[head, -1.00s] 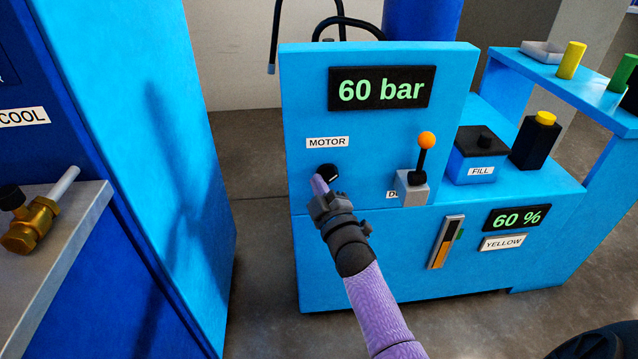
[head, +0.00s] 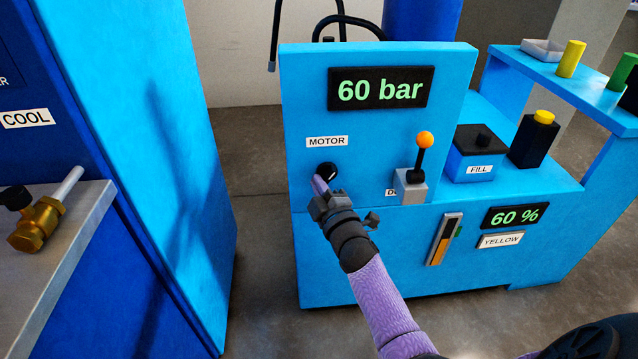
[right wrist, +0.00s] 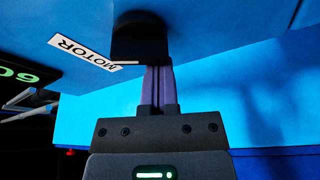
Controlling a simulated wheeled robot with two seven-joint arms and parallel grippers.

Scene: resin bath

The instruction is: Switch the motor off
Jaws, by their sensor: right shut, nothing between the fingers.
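The motor switch is a round black knob (head: 326,172) with a light pointer mark, under the MOTOR label (head: 327,141) on the blue panel (head: 300,110). The display (head: 380,89) above reads 60 bar. My right gripper (head: 319,184) is shut and empty, its purple fingertips at the knob's lower left side. In the right wrist view the shut fingers (right wrist: 158,80) reach up to the black knob (right wrist: 140,38) and seem to touch it; the contact itself is hard to see. My left gripper is not in view.
A lever with an orange ball (head: 425,139) stands right of the knob. Beyond it are the FILL box (head: 480,152) and a black block with a yellow cap (head: 544,118).

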